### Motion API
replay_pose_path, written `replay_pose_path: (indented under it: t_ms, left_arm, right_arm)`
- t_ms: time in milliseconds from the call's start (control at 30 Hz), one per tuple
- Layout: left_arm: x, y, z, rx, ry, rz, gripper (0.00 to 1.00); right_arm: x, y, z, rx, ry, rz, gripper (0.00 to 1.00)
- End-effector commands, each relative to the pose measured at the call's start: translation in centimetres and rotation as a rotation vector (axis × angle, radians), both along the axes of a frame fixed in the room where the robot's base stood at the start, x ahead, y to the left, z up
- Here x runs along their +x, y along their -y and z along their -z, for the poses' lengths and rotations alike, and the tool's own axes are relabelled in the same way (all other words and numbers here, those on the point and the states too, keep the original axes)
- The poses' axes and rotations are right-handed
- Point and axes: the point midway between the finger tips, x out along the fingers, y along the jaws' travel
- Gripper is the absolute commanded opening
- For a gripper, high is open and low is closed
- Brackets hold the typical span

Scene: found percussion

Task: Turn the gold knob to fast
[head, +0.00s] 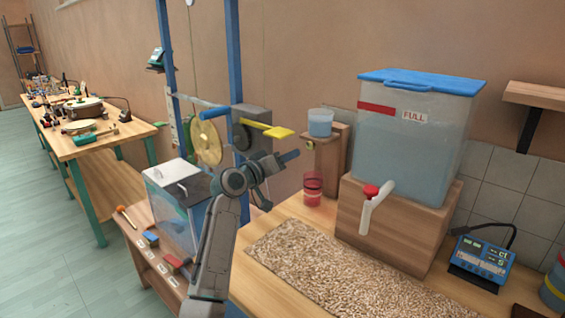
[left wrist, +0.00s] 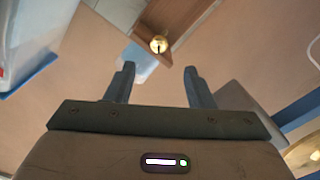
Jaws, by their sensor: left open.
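The gold knob (left wrist: 158,44) is small and round with a dark pointer mark, on a wooden block (left wrist: 178,22). It shows in the left wrist view ahead of my fingers, a little above the gap between their tips. In the head view the knob (head: 308,142) is tiny, on the front of the wooden stand (head: 330,158). My left gripper (head: 283,180) is open and empty, to the left of the stand and apart from the knob. Its two fingers also show in the left wrist view (left wrist: 157,75). Speed markings are not readable. My right gripper is not in view.
A blue cup (head: 320,123) sits on the stand, and a red cup (head: 313,187) stands below. A clear tank (head: 410,140) with a white spout is to the right. A gold disc (head: 206,143) and yellow paddle (head: 279,132) are left, near my arm. A grain-covered mat (head: 330,270) lies in front.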

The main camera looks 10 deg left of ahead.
Motion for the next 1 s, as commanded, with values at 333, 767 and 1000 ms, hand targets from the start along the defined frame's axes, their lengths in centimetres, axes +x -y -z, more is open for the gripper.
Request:
replay_pose_path:
  t_ms: [333, 767, 1000]
  left_arm:
    - [-0.7, -0.5, 0.0, 0.000, -0.001, 0.001, 0.48]
    - [-0.8, -0.6, -0.1, 0.333, 0.241, 0.001, 0.48]
    - [-1.0, -0.8, -0.2, 0.794, 0.578, 0.000, 0.48]
  right_arm:
    - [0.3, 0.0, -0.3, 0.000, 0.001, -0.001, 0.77]
    - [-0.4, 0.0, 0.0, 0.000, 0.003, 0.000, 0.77]
    - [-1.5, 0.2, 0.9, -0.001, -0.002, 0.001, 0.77]
